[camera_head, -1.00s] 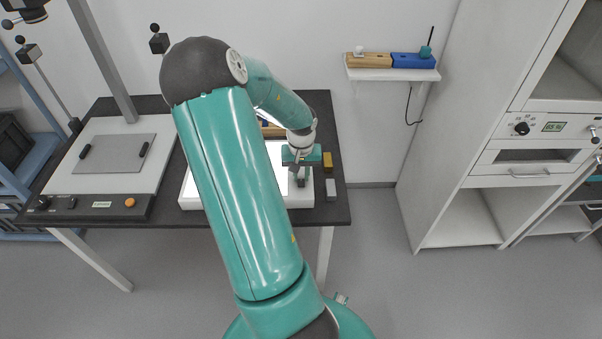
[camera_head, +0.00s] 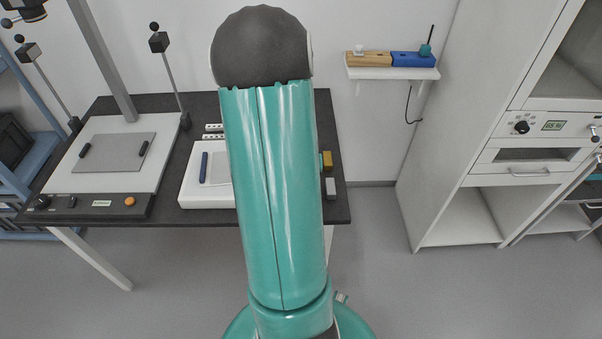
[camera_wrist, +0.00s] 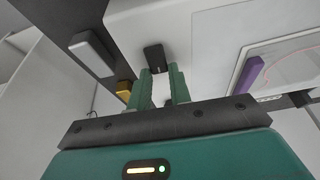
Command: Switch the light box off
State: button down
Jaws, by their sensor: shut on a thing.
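The white light box (camera_head: 192,196) lies on the dark bench, largely hidden behind my arm in the head view. In the wrist view, its white casing (camera_wrist: 205,30) fills the upper part, with a pale panel at the right bearing a red curve. A small black switch (camera_wrist: 155,57) stands on the casing. My gripper (camera_wrist: 161,72) has its two green fingers at this switch, one at each side of its near end, and is shut on it. The fingers partly cover the contact. My gripper is hidden in the head view. I cannot tell whether the panel is lit.
A yellow block (camera_head: 327,161) and a grey block (camera_head: 331,188) lie right of the light box. A white apparatus with a control strip (camera_head: 95,206) stands at the left. A wall shelf (camera_head: 392,74) hangs behind.

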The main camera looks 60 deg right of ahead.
jog(key=shift+a, duration=0.15)
dwell(0.3)
jog(key=c, duration=1.3)
grip_release()
jog(key=shift+r, duration=0.15)
jog(key=shift+v, duration=6.85)
jog(key=shift+s+a, duration=0.1)
jog(key=shift+a, duration=0.1)
